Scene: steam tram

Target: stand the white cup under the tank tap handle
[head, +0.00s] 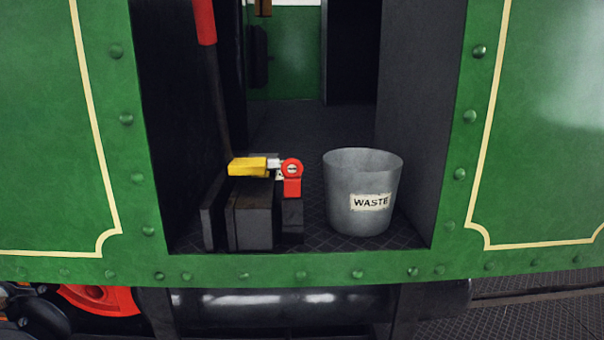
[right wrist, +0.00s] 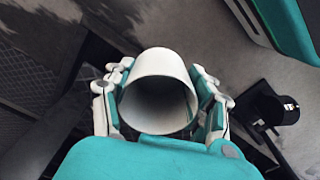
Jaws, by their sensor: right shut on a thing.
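The white cup (right wrist: 152,63) shows in the right wrist view, with its round open mouth facing the camera and its inside dark and seemingly empty. My right gripper (right wrist: 160,82) is shut on the white cup, with grey and teal fingers against its left and right sides. The head view does not show the cup or either gripper. I cannot make out the tank tap handle for certain in either view. A dark cylindrical tank (head: 285,302) lies under the green tram's doorway in the head view, and no tap shows on it.
In the tram doorway, a grey WASTE bucket (head: 342,190) stands right of a dark block (head: 250,222) with a yellow piece (head: 248,166) and a red piece (head: 292,186) at its top. A red-ended lever (head: 204,22) rises behind. The right wrist view shows a small dark object (right wrist: 275,108) at right.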

